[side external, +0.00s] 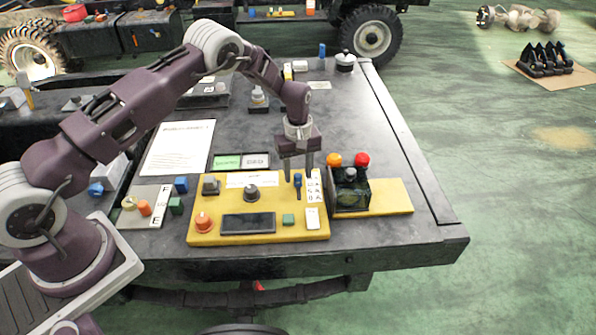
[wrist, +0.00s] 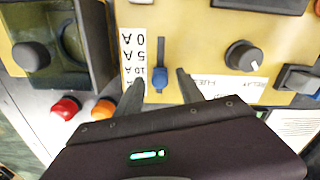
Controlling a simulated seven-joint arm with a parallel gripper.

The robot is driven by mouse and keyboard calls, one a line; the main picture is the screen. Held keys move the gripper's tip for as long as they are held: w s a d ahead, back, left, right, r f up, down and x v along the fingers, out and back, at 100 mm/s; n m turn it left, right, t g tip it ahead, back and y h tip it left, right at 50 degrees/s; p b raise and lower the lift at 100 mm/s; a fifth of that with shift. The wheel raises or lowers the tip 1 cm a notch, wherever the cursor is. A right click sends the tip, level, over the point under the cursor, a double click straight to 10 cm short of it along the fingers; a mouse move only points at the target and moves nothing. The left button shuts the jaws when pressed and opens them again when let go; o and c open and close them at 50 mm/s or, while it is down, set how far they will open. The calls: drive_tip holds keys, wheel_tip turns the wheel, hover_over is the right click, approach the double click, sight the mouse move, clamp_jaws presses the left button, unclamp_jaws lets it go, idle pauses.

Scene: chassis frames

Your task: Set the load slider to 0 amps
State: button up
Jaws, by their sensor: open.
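The load slider is a small blue handle (wrist: 159,77) in a narrow slot on the yellow control panel (side external: 205,233). The handle also shows in the side external view (side external: 297,180), close to the fingertips. My gripper (wrist: 161,84) is open, pointing down, with one finger on each side of the handle and gaps visible between. In the side external view my gripper (side external: 297,174) is over the panel's upper right.
A dark box (side external: 350,198) with an orange knob (side external: 334,159) and a red knob (side external: 362,159) stands close right of the slider. A round dial (side external: 251,192), display (side external: 248,223) and orange button (side external: 204,222) share the panel. A paper sheet (side external: 180,146) lies behind.

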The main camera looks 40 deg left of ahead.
clamp_jaws()
idle(1.4)
